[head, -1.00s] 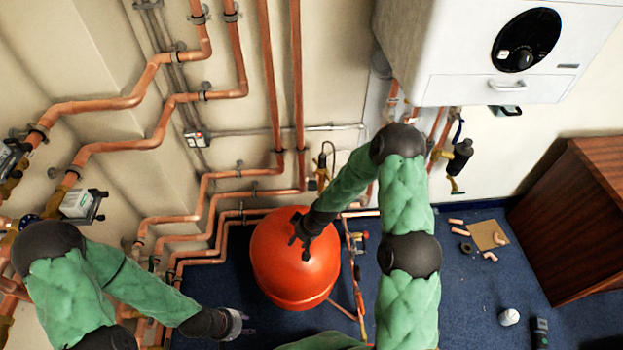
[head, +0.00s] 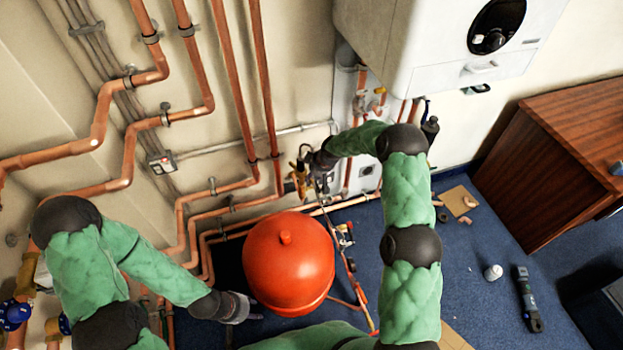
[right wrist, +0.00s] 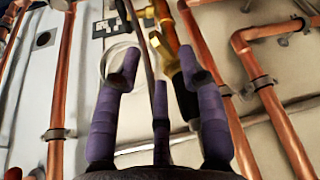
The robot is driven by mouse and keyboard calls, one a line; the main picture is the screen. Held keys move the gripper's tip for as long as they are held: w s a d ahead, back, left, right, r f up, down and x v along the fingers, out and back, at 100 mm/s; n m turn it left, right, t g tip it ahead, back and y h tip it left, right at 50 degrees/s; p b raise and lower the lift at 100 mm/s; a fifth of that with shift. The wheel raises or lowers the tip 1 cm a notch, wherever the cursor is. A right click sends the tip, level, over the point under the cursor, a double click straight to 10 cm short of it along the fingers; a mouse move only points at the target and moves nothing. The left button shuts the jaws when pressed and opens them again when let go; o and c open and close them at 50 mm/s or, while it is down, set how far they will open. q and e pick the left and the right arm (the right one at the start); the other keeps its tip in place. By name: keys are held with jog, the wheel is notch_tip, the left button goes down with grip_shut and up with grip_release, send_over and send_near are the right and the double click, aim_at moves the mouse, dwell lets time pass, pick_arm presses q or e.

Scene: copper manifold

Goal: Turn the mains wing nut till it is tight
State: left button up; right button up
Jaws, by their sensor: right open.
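My right gripper (head: 321,168) is at the wall pipework behind the red vessel, close beside a brass valve fitting (head: 299,178). In the right wrist view its purple fingers (right wrist: 160,75) are spread open with nothing gripped. The brass fitting (right wrist: 166,35) shows there just beyond the fingertips, with a dark cylindrical part (right wrist: 186,95) near the right finger. A thin dark rod (right wrist: 138,40) runs between the fingers. I cannot make out the wing nut for certain in either view. My left gripper (head: 240,307) hangs low, left of the vessel; its fingers are too small to read.
The red vessel (head: 289,262) stands on the blue carpet below the right gripper. Copper pipes (head: 233,85) run along the wall to the left. The white boiler (head: 430,45) hangs above right. A wooden cabinet (head: 545,165) and loose parts lie right.

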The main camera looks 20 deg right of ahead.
jog(key=shift+b+x, duration=0.3)
jog(key=shift+x, duration=1.35)
jog(key=shift+r, duration=0.1)
grip_shut()
